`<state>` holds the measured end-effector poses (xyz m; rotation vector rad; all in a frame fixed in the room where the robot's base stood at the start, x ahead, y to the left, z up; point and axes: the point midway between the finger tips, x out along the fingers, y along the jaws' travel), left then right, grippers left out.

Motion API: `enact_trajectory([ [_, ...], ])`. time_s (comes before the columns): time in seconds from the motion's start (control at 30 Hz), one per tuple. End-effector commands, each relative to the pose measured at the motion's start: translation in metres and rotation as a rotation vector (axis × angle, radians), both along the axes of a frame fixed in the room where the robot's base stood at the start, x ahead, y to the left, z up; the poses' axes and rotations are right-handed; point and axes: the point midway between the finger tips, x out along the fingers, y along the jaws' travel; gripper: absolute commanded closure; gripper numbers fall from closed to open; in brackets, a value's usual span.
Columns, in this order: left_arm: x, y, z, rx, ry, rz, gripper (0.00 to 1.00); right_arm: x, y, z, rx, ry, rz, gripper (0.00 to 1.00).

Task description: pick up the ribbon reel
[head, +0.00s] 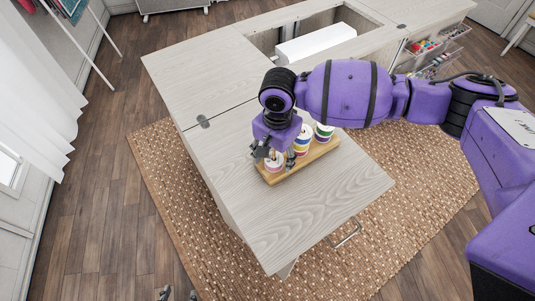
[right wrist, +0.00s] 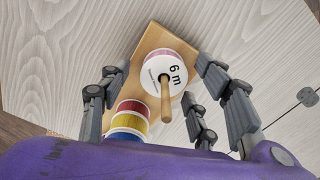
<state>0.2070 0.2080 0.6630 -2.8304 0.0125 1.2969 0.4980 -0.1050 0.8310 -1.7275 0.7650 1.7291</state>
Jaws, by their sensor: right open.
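A ribbon reel (right wrist: 176,62) with a pink edge and a white "6 m" face sits on a wooden peg at one end of a wooden board (head: 314,156). It also shows in the head view (head: 273,165), partly covered by my right gripper (head: 273,155). In the right wrist view, my right gripper (right wrist: 160,95) is open. Its fingers spread on both sides of the reel, with clear gaps and no visible contact. Dark tips at the bottom edge of the head view look like my left gripper (head: 178,295); most of it is hidden.
Stacked coloured reels (head: 302,139) and another stack (head: 324,131) stand on the same board, close to the right gripper. The pale cabinet top (head: 300,215) is clear in front. A white block (head: 316,42) sits in the cabinet opening behind. Open trays (head: 432,50) hang at the far right.

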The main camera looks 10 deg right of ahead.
Motion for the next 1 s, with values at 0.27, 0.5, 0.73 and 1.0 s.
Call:
enact_trajectory([
  [0.27, 0.004, 0.000, 0.002, 0.001, -0.008, -0.001, 0.60, 0.000, 0.000, -0.004, -0.001, -0.001, 0.000, 0.43],
  [0.5, 0.005, 0.000, 0.002, 0.001, -0.008, -0.002, 0.60, 0.000, 0.000, -0.004, -0.001, -0.001, 0.000, 0.73],
  [0.73, 0.003, 0.001, 0.001, 0.001, -0.004, -0.002, 0.60, 0.000, 0.000, -0.004, 0.000, 0.000, 0.000, 0.83],
  [1.0, 0.004, 0.001, 0.003, 0.001, -0.006, -0.002, 0.60, 0.001, 0.000, 0.013, 0.000, -0.004, 0.000, 0.83],
])
